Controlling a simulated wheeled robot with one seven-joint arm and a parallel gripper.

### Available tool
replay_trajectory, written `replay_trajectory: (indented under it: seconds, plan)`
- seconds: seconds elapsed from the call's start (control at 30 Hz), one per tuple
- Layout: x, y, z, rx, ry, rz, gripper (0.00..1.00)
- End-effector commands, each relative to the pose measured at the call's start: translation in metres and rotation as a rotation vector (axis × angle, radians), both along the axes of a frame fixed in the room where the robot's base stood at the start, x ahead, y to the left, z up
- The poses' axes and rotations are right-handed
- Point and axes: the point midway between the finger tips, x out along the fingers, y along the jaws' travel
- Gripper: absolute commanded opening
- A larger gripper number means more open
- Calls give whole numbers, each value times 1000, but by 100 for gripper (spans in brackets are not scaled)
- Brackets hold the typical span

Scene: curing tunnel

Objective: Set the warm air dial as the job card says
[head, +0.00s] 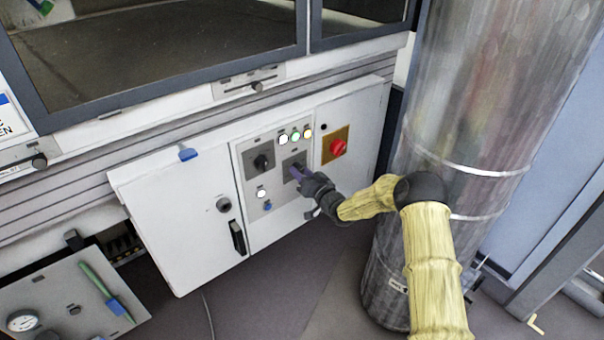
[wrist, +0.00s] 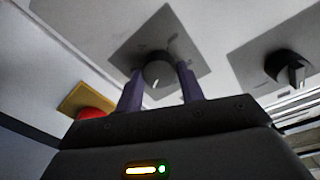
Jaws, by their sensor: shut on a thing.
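The control panel (head: 282,220) is a white cabinet face below the tunnel window. My gripper (head: 295,172) is at a grey plate on this panel. In the wrist view, the two purple fingers of my gripper (wrist: 160,88) stand on either side of a round dark dial (wrist: 159,72) with a pale pointer line, and they are shut on it. In the head view my gripper hides most of this dial. The marks around it are too blurred to read. A second black knob (head: 261,162) sits to its left; it also shows at the right of the wrist view (wrist: 288,68). No job card is legible.
A red stop button (head: 338,147) on a yellow plate is just right of my gripper. Small lamps (head: 295,136) sit above the dial. A large metal duct (head: 470,90) stands close to my arm on the right. A lower panel (head: 65,300) carries a gauge and a green-and-blue brush-like tool.

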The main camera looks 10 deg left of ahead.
Motion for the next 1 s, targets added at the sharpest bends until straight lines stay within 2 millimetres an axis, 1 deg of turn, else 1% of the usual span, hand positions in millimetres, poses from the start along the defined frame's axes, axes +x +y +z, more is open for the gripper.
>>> replay_trajectory:
  seconds: [0.03,0.07,0.1,0.17,0.47,0.63,0.77,1.0]
  plan:
    - [-1,-1,-5,-5,8,1,16]
    - [-1,-1,-5,-5,8,1,40]
    - [-2,0,-5,-5,8,1,48]
    - [-1,0,-4,-5,7,1,60]
    - [-1,0,-2,-2,2,0,60]
    - [-6,-7,-1,-3,3,0,60]
    - [-17,-18,1,-3,3,0,60]
    - [-47,-48,0,-4,6,-1,60]
